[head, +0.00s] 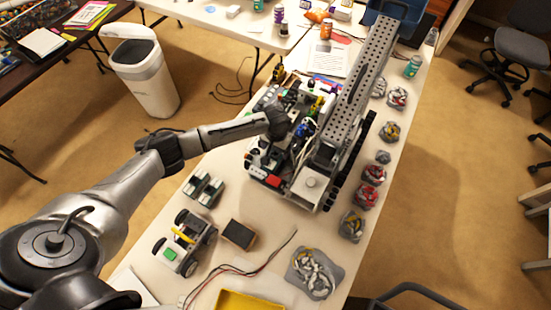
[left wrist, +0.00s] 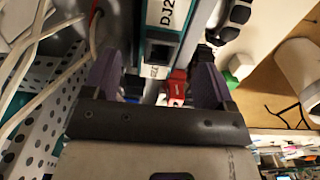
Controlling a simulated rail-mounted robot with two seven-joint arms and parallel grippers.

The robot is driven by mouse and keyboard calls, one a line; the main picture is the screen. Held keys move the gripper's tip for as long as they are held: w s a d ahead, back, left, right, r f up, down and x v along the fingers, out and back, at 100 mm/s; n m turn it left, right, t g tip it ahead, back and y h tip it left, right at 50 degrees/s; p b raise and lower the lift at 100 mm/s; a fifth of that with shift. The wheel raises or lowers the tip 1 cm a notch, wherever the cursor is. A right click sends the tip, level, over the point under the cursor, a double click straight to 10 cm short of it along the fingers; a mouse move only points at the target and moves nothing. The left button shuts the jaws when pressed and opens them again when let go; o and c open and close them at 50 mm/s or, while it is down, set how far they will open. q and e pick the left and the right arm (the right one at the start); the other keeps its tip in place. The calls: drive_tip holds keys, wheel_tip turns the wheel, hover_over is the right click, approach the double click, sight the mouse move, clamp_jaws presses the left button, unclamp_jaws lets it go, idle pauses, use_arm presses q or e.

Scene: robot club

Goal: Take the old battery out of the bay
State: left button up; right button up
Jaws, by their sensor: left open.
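The large wheeled competition robot (head: 312,182) stands on the long white table, with wiring and coloured parts in its open body. My left gripper (head: 279,128) reaches into that body from the left; its fingertips are hard to make out in the head view. In the left wrist view my left gripper (left wrist: 157,82) is open, its dark fingers apart. Ahead of them is a teal-edged unit with a white label (left wrist: 166,17). A small red part (left wrist: 176,86) shows between the fingers. I cannot tell which part is the old battery or its bay. My right gripper is not seen.
White cables (left wrist: 35,45) and a perforated plate (left wrist: 40,125) lie close left of the left gripper. The tall perforated beam (head: 363,82) rises right of the body. A small wheeled robot (head: 183,243), a dark block (head: 239,234) and loose wires (head: 245,272) lie in front.

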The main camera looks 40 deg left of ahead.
sight(275, 156)
use_arm(q)
drive_tip(key=shift+s+f, duration=0.2)
drive_tip(key=shift+f, duration=2.4)
drive_tip(key=c, duration=1.4)
